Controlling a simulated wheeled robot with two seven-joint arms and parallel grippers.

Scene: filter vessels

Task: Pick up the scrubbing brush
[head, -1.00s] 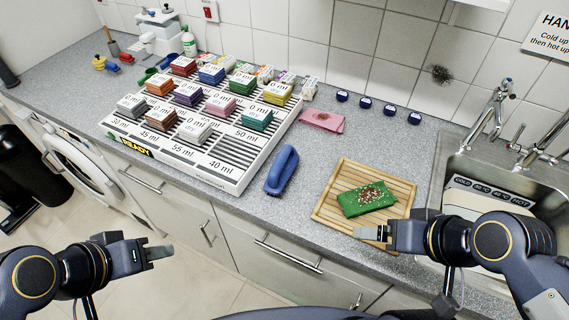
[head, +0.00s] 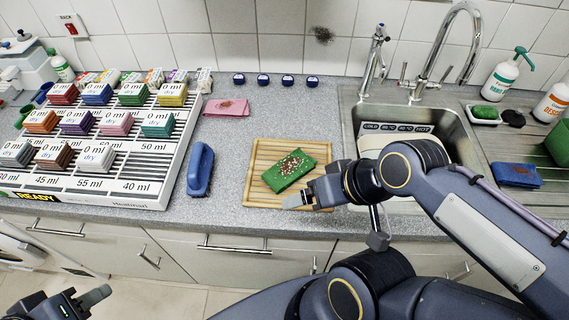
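The scrubbing brush (head: 200,168) appears to be the long blue object lying on the grey counter, between the white rack and the wooden slatted board. Its bristles are hidden. My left gripper (head: 95,297) is low at the bottom left, in front of the counter and well away from the brush. My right gripper (head: 296,201) is over the front edge of the wooden board, to the right of the brush and apart from it. I see nothing held in either gripper, but the finger gaps are hidden.
The white rack (head: 105,191) with several coloured blocks stands left. The wooden board (head: 258,190) carries a green cloth (head: 288,172) with brown bits. A pink cloth (head: 226,107) lies behind the brush. The sink (head: 348,112) is right. Bare counter surrounds the brush.

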